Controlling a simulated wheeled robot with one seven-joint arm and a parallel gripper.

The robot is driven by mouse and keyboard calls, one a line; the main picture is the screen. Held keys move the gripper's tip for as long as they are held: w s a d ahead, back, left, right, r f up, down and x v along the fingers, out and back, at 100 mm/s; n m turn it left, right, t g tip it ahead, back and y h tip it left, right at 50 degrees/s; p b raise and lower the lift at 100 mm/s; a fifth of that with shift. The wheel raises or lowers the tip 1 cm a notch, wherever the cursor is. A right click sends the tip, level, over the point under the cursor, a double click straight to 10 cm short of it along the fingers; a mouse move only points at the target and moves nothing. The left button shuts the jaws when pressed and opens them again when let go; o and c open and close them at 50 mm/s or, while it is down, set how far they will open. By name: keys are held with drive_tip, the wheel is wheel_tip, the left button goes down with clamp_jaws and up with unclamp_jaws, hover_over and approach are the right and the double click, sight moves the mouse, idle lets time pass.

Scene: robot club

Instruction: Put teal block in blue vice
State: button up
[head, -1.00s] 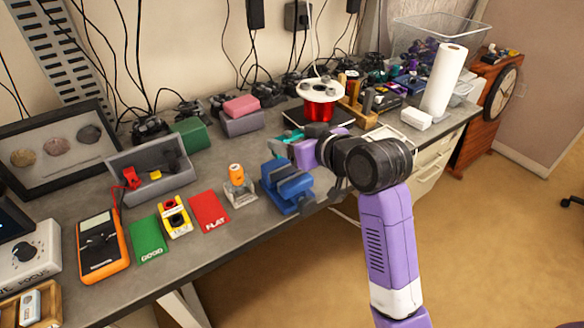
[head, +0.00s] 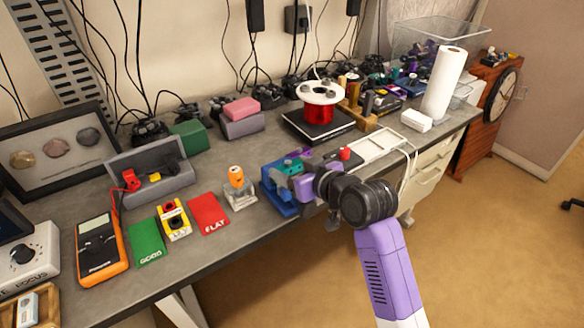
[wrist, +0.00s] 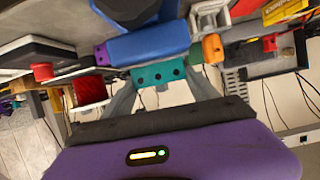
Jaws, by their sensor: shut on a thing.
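The teal block (head: 292,164) shows at the top of the blue vice (head: 280,198), at the bench's front edge. My gripper (head: 294,172) is shut on it, and my purple wrist hides part of the vice. In the wrist view the teal block (wrist: 160,74), with dark holes along its face, sits between my two grey fingertips (wrist: 160,84). The blue vice (wrist: 148,48) is right behind it there. I cannot tell whether the block is between the vice's jaws or just above them.
An orange-topped part in a grey holder (head: 238,190) and a red FLAT card (head: 209,213) lie left of the vice. A red-buttoned thing (head: 345,155) and a white tray (head: 378,147) are to the right. A red spool (head: 318,108) stands behind.

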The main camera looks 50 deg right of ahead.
drive_tip(key=shift+f, duration=0.6)
drive_tip(key=o, duration=1.8)
drive_tip(key=shift+r, duration=0.35)
drive_tip(key=shift+p+v, duration=1.75)
drive_tip(key=shift+v, duration=4.35)
drive_tip(key=s+a+f, duration=0.7)
drive_tip(key=s+a, duration=0.1)
drive_tip(key=a, duration=0.3)
drive_tip(key=s+a+r+n+t+y, duration=0.2)
drive_tip(key=s+a, duration=0.6)
drive_tip(key=s, duration=0.4)
drive_tip(key=shift+s+a+r+n+y, duration=0.25)
drive_tip(key=shift+s+n+y, duration=0.15)
drive_tip(key=shift+n+y, duration=0.35)
